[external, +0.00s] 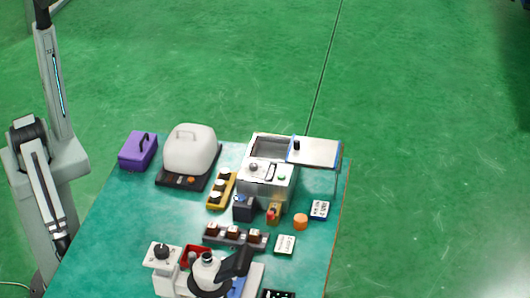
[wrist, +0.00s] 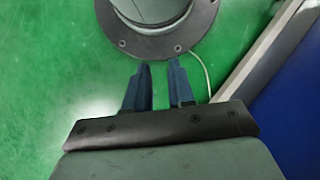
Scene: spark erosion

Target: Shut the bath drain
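The bath appears to be the open grey tank (external: 270,148) of the box-shaped machine at the back right of the bench.
On the bench (external: 120,215) stand a purple case (external: 138,150), a white hood (external: 190,148), a yellow rack (external: 221,190), a dark rack (external: 236,236), an orange cylinder (external: 300,221) and a white instrument (external: 208,272) in front. The wrist view shows a round flange (wrist: 160,40) and the bench edge (wrist: 262,50).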

